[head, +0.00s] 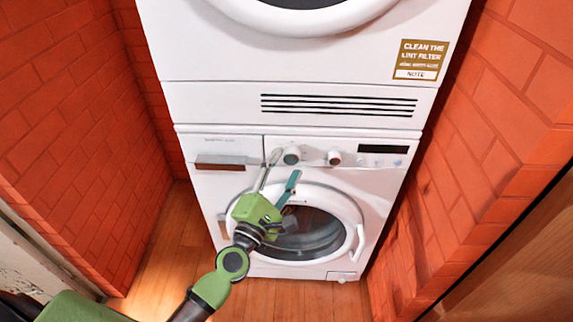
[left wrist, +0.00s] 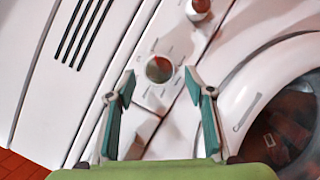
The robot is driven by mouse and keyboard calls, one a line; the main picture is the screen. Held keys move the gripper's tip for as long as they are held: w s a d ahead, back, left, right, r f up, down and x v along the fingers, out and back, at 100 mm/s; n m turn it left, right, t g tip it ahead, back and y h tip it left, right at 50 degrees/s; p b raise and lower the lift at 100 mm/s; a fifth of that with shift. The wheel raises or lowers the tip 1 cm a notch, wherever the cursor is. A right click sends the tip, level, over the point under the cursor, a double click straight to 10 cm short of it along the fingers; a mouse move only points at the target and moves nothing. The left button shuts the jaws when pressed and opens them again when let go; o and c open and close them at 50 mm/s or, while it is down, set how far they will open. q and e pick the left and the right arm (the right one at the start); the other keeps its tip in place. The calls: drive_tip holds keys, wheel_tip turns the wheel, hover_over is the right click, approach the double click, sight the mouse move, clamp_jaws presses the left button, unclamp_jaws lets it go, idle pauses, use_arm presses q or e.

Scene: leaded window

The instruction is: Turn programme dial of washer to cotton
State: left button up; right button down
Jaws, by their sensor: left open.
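The white washer (head: 240,225) stands under a second white machine. Its panel has a round dial (head: 291,155) with marks printed around it; it also shows in the left wrist view (left wrist: 159,68). A second knob (head: 334,157) sits to its right, and at the top of the left wrist view (left wrist: 198,8). I cannot read the marks or tell where the dial points. My left gripper (head: 284,168) is open and empty in front of the panel. In the left wrist view its fingertips (left wrist: 160,76) show one on each side of the marked dial, apart from it. My right gripper is not in view.
The upper machine (head: 200,105) has a vent grille and a lint-filter label (head: 420,59). The washer's round door (head: 350,215) lies below the panel, close to my gripper. Orange brick walls stand close on the left (head: 70,110) and right (head: 490,150).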

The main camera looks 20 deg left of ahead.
use_arm(q)
drive_tip(key=s+a+f, duration=0.1)
drive_tip(key=s, duration=0.9)
drive_tip(key=shift+s+f, duration=0.35)
drive_tip(key=shift+s, duration=0.05)
drive_tip(key=shift+d, duration=0.1)
